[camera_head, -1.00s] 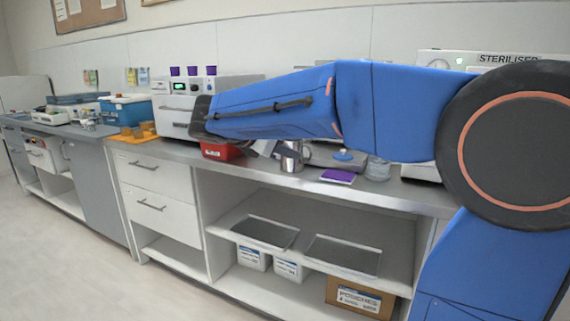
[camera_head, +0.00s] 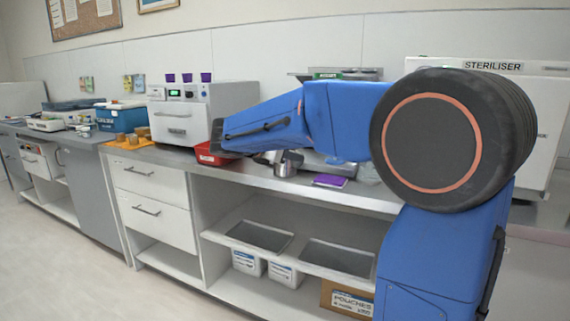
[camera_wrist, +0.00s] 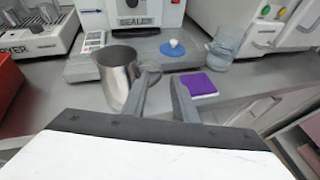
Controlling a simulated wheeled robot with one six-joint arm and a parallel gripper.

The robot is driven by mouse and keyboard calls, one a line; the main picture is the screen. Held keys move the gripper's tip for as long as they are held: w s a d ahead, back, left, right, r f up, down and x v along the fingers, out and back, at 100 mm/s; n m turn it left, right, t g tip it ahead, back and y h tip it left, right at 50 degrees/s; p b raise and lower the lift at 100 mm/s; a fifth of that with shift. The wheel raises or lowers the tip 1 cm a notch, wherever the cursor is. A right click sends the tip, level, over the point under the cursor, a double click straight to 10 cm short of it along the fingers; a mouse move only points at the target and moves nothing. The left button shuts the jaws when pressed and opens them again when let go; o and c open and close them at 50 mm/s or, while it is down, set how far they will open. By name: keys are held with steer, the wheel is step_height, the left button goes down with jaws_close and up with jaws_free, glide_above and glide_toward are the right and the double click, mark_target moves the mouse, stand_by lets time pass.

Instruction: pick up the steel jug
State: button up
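The steel jug (camera_wrist: 118,76) stands upright on the counter in the wrist view, left of centre, with its open mouth showing. It also shows in the head view (camera_head: 289,164), partly hidden behind my blue arm. My gripper (camera_wrist: 164,80) is open, its two grey fingers apart. The left finger overlaps the jug's right side in the wrist view; I cannot tell whether it touches. No jug body lies between the fingers. Whether the jug's handle is there is unclear. In the head view my gripper (camera_head: 262,158) is just left of the jug, mostly hidden by the arm.
A purple pad (camera_wrist: 198,85) lies right of the fingers, with a clear container (camera_wrist: 226,48) behind it. The sealer (camera_wrist: 134,20) stands behind the jug. A red tray (camera_wrist: 8,80) is at left. The counter's front edge (camera_head: 340,195) runs near the arm.

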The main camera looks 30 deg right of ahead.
steer(key=shift+f+x, duration=0.15)
steer(key=shift+x, duration=1.45)
steer(key=shift+f+x, duration=0.15)
steer(key=shift+x, duration=1.45)
steer(key=shift+s+a, duration=0.1)
steer(key=shift+s, duration=0.05)
jaws_close()
